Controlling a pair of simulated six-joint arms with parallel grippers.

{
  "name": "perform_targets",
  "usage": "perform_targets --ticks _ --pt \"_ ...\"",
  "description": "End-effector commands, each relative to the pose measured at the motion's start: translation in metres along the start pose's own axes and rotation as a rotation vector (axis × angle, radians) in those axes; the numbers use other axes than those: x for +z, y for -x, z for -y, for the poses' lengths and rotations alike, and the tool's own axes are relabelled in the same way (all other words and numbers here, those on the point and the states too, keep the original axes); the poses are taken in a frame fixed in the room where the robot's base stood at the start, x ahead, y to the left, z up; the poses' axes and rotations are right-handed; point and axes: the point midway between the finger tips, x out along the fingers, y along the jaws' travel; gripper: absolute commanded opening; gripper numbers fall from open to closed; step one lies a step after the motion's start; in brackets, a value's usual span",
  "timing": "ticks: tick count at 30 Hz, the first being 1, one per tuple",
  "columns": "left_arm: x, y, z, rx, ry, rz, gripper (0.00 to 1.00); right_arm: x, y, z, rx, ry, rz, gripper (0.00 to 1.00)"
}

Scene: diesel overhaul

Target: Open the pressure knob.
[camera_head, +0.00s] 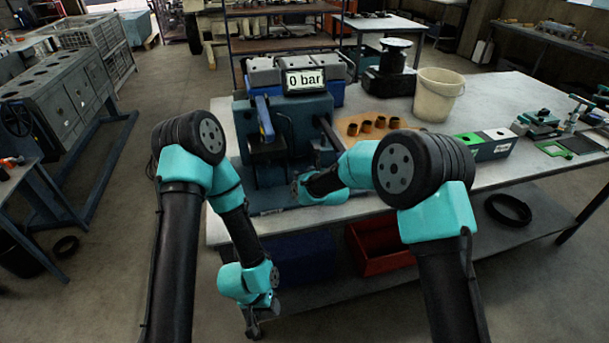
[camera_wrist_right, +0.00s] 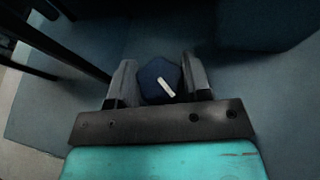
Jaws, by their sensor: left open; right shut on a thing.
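The pressure knob (camera_wrist_right: 158,78) is a dark blue, many-sided knob with a short white mark that lies slanted in the right wrist view. My right gripper (camera_wrist_right: 157,66) has a finger on each side of it and is shut on it. In the head view, my right gripper (camera_head: 296,188) is low at the front of the dark blue test stand (camera_head: 262,172), and the knob is too small to tell there. A display (camera_head: 304,81) on top of the stand reads 0 bar. My left gripper (camera_head: 254,328) hangs down in front of the table, open and away from the stand.
A red bin (camera_head: 380,245) sits on the lower shelf.

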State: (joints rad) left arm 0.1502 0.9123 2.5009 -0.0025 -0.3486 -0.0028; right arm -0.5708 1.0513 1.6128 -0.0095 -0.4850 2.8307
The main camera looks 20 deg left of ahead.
Motion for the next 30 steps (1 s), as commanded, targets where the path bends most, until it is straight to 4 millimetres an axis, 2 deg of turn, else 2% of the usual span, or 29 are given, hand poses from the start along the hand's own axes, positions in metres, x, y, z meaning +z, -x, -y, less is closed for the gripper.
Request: perform_targets --ticks 12,27,28,30 --pt "0.0000 0.0000 0.0000 0.000 0.000 0.000 0.52 -0.0001 0.0001 -0.0001 0.101 0.042 0.000 0.21" --pt "0.0000 0.0000 0.0000 0.000 0.000 0.000 0.52 0.0000 0.0000 -0.0002 0.111 0.047 0.001 0.21" --pt "0.0000 0.0000 0.0000 0.000 0.000 0.000 0.52 0.0000 0.0000 -0.0002 0.111 0.047 0.001 0.47" --pt "0.0000 0.0000 0.0000 0.000 0.000 0.000 0.52 0.0001 0.0000 -0.0002 0.111 0.047 0.001 0.54"
